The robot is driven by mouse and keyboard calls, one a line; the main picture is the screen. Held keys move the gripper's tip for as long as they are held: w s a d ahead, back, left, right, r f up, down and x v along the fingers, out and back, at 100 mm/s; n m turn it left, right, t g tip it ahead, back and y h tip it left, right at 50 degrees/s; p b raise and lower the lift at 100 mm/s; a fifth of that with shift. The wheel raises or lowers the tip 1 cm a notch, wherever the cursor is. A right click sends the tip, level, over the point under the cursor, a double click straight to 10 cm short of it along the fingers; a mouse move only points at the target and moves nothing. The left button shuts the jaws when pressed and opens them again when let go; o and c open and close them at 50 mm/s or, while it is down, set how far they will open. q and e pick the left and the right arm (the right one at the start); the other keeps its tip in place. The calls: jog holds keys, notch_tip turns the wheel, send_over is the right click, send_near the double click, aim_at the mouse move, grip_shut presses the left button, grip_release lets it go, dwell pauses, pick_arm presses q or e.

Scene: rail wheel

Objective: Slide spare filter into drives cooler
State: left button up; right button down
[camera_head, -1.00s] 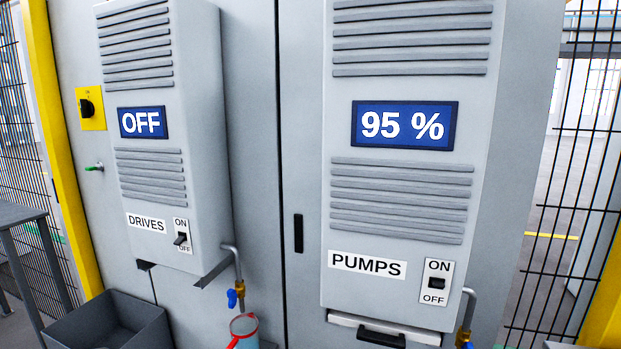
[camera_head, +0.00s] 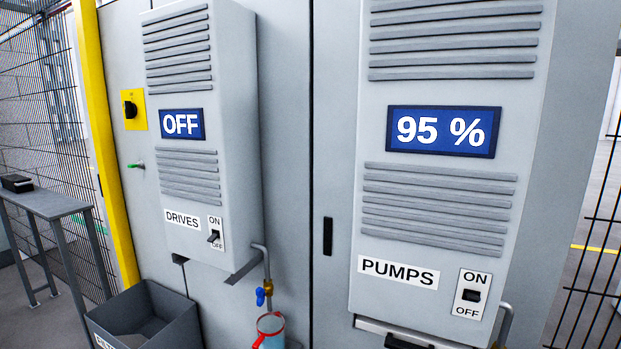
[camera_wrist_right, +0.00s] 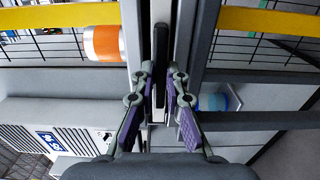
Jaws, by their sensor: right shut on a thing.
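The drives cooler (camera_head: 190,140) hangs on the grey cabinet in the head view. Its display reads OFF and its switch (camera_head: 215,233) sits below the louvres. A thin grey edge (camera_head: 244,271) shows at its underside. My right gripper (camera_wrist_right: 160,78) shows in the right wrist view, its purple-padded fingers closed around a black handle (camera_wrist_right: 161,45) on a long, slim pale and grey part, seemingly the spare filter. Most of that part runs out of view at the top, and its far end is hidden. My left gripper is not in view.
The pumps cooler (camera_head: 440,190) reads 95 %; a black handle (camera_head: 405,342) shows beneath it. A dark bin (camera_head: 165,312), a pipe with a blue valve (camera_head: 261,296) and a red-rimmed container (camera_head: 270,330) lie below the drives cooler. A grey bench (camera_head: 48,203) carries a black box (camera_head: 17,183).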

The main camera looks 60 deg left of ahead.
jog(key=shift+s+d, duration=0.1)
jog(key=v, duration=0.4)
jog(key=shift+s+d+p, duration=0.15)
jog(key=shift+p, duration=0.15)
jog(key=shift+b+v, duration=0.35)
jog(key=shift+v, duration=1.95)
